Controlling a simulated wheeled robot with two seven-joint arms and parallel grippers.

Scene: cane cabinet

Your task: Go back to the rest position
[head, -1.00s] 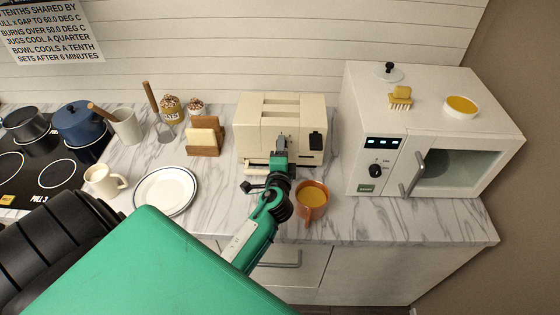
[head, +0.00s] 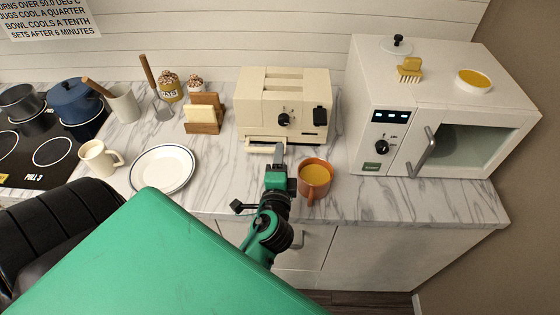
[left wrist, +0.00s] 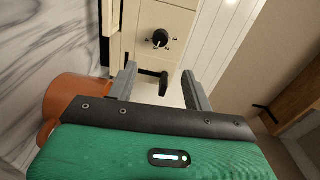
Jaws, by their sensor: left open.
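My left gripper (head: 279,158) is in front of the cream toaster (head: 284,108), at the counter's front part, just left of the orange mug (head: 314,178) with yellow contents. In the left wrist view its two fingers (left wrist: 162,88) are apart with nothing held between them. The toaster's front with its black knob (left wrist: 160,38) shows beyond the fingers. The orange mug (left wrist: 72,100) shows close at the left of the gripper there, partly hidden by it. My right gripper is not in view.
A white microwave (head: 400,148) stands at the right, with a brush (head: 410,70) and a yellow-filled bowl (head: 474,81) on top. A white plate (head: 162,168), a cream mug (head: 99,158) and a wooden holder (head: 204,114) stand left. The counter front between plate and gripper is clear.

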